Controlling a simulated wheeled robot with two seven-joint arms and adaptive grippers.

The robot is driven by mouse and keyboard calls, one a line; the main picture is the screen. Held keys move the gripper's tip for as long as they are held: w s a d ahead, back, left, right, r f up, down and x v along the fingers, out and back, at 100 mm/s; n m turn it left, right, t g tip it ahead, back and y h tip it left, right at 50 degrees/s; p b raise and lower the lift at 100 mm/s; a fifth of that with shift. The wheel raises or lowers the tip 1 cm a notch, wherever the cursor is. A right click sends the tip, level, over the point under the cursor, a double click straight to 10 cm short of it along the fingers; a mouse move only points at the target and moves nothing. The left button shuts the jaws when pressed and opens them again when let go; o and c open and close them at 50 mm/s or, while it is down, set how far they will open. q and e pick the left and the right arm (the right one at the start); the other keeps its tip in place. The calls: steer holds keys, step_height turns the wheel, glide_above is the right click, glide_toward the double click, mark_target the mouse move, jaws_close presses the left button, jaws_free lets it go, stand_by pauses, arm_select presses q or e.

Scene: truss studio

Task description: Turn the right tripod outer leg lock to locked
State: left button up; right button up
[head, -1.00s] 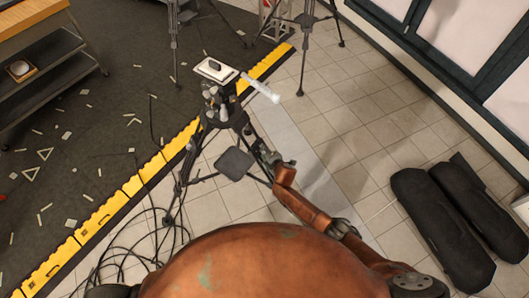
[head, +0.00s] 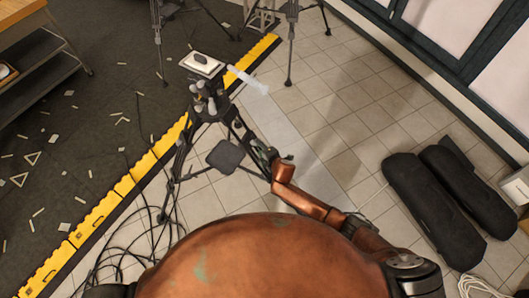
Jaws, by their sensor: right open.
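A black tripod (head: 212,106) stands upright near the middle of the head view, with a white plate (head: 203,64) on top and a pale handle sticking out to the right. My right gripper (head: 262,152) is at the tripod's right leg, at the end of my copper-coloured right arm. It is open, and it is small in the picture. The outer leg lock is too small and too covered by the gripper to make out, so I cannot tell its setting or whether the gripper touches it. My left gripper is not in view.
A dark square pad (head: 225,157) sits low between the tripod legs. Black cables (head: 140,215) lie left of it, beside a yellow floor edge strip (head: 100,212). Two black bags (head: 433,193) lie at the right. The tiled floor between is clear.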

steer(key=v, duration=0.6)
stand_by(0.5)
steer(key=s+d+f+m+g+h+b, duration=0.15)
steer(key=s+d+f+m, duration=0.4)
steer(key=f, duration=0.55)
steer(key=s+d+f+m+g+h+b, duration=0.1)
steer(key=s+d+f+m+b, duration=0.1)
steer(key=s+d+f, duration=0.7)
steer(key=s+d+f+m+g+h+b, duration=0.15)
steer(key=s+d+f+m, duration=0.35)
steer(key=f, duration=0.8)
arm_select(q)
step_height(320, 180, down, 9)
steer(key=b, duration=0.3)
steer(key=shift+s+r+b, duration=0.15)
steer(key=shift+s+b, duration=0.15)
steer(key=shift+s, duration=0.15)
arm_select(e)
steer(key=s+d+f+m+g, duration=0.1)
steer(key=s+d+f+m, duration=0.2)
steer(key=s, duration=1)
steer(key=s+d+f+m+g, duration=0.2)
steer(key=s+d+f+m, duration=0.1)
steer(key=s+f, duration=0.6)
steer(key=s+d+f+m+g, duration=0.2)
steer(key=s+f, duration=0.5)
steer(key=s, duration=1)
steer(key=shift+d+m+h, duration=0.4)
steer(key=shift+d+m, duration=0.05)
steer(key=shift+d, duration=0.8)
